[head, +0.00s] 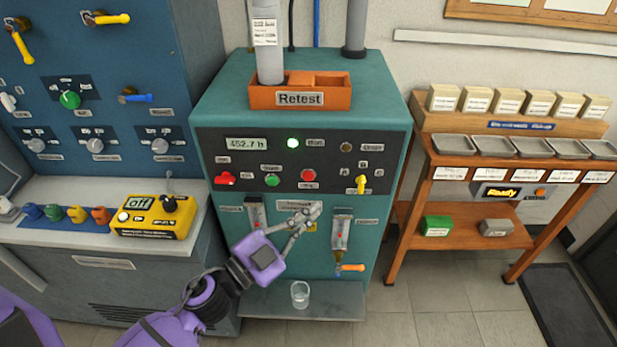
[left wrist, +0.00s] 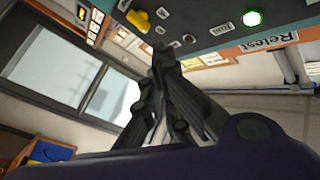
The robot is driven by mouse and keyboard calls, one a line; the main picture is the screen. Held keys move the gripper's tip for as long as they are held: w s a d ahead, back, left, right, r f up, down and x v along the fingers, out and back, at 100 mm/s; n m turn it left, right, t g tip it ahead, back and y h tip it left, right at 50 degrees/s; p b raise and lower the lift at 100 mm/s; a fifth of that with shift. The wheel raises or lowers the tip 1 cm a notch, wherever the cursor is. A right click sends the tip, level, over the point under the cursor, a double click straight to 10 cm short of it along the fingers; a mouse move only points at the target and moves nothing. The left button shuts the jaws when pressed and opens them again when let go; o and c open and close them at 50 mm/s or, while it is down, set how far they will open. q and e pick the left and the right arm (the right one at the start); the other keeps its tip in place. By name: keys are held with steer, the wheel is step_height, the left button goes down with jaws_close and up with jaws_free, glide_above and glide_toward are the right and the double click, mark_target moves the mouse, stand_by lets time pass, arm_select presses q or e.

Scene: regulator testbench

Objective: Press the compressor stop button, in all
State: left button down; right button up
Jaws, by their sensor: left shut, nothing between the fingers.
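The teal compressor cabinet (head: 225,112) stands in the middle of the head view with a dark control panel. A round red button (head: 308,176) sits right of centre on that panel. A round green button (head: 272,180) is to its left, and a red switch (head: 225,179) is further left. Their small labels are too blurred to read surely. My left gripper (head: 316,209) is shut and empty, in front of the cabinet and below the red button in the picture, apart from it. In the left wrist view its fingertips (left wrist: 161,52) point toward the panel; the red button cannot be made out there.
A yellow valve handle (head: 361,184) is right of the red button. Flow tubes (head: 340,230) and an orange tap (head: 350,267) sit below. A glass (head: 299,294) stands on the lower shelf. A yellow control box (head: 155,217) is left; a wooden rack (head: 430,150) is right.

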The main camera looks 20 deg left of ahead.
mark_target(308, 176)
arm_select(q)
steer(key=w+a+b, duration=0.1)
steer(key=w+a, duration=0.1)
steer(key=w, duration=0.6)
steer(key=shift+w+a, duration=0.2)
steer(key=shift+a, duration=0.05)
arm_select(e)
steer(key=shift+s+f, duration=0.4)
steer(key=shift+f, duration=0.35)
steer(key=shift+s+d+f+g, duration=0.1)
steer(key=shift+s+g, duration=0.2)
steer(key=shift+s, duration=0.1)
arm_select(q)
steer(key=shift+w+a, duration=0.1)
steer(key=shift+w, duration=0.35)
arm_select(e)
steer(key=shift+w+r, duration=0.2)
steer(key=shift+w, duration=0.15)
steer(key=shift+w, duration=0.1)
